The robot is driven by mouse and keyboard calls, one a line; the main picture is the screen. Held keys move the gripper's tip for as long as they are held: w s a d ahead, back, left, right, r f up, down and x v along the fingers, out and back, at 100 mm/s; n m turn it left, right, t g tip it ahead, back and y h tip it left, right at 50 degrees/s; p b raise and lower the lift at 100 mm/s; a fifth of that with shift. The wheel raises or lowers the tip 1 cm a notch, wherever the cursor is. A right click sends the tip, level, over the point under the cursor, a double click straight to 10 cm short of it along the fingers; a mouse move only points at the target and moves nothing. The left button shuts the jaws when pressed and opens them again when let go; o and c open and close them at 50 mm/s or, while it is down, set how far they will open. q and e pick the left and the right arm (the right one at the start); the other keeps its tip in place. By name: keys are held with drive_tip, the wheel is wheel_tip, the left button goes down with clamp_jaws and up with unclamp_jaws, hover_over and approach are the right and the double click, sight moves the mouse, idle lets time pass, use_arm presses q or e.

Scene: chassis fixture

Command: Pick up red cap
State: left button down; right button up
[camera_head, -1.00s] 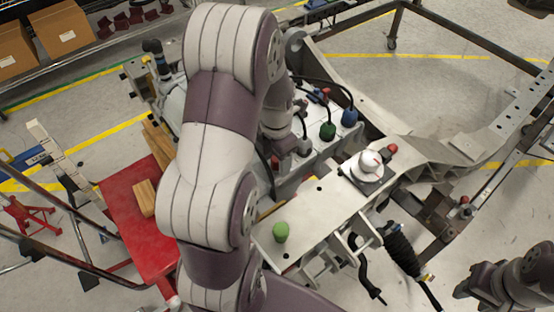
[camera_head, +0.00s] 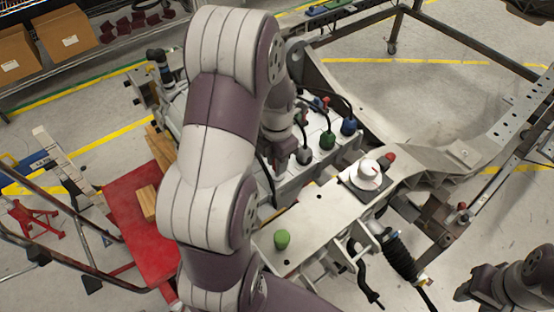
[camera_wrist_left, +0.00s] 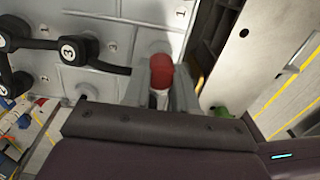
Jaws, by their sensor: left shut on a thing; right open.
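In the left wrist view a red cap (camera_wrist_left: 161,72) stands between the two grey fingers of my left gripper (camera_wrist_left: 160,84), which is shut on it. Its lower part is partly hidden by the gripper body. In the head view my left arm (camera_head: 215,130) covers much of the middle, and I cannot make out the held cap there. My right gripper (camera_head: 464,290) is open at the lower right, far from the cap, with nothing seen in it.
Green (camera_head: 327,140) and blue (camera_head: 348,126) plugs with black cables stand on the grey block. A green cap (camera_head: 282,239) and a white round part (camera_head: 368,173) sit on the chassis plate (camera_head: 318,212). A red table (camera_head: 125,205) is at left.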

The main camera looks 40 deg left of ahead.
use_arm(q)
drive_tip(key=r, duration=0.1)
drive_tip(key=r+p, duration=0.1)
drive_tip(key=shift+w+d+r, duration=0.1)
drive_tip(key=shift+d+r, duration=0.1)
drive_tip(key=shift+r, duration=0.2)
drive_tip(key=w+d+r+p, duration=0.5)
drive_tip(key=d+p, duration=0.1)
drive_tip(key=d, duration=0.4)
drive_tip(key=shift+w+r+p, duration=0.15)
drive_tip(key=shift+r+p, duration=0.15)
drive_tip(key=shift+p, duration=0.05)
use_arm(e)
wheel_tip(320, 180, up, 9)
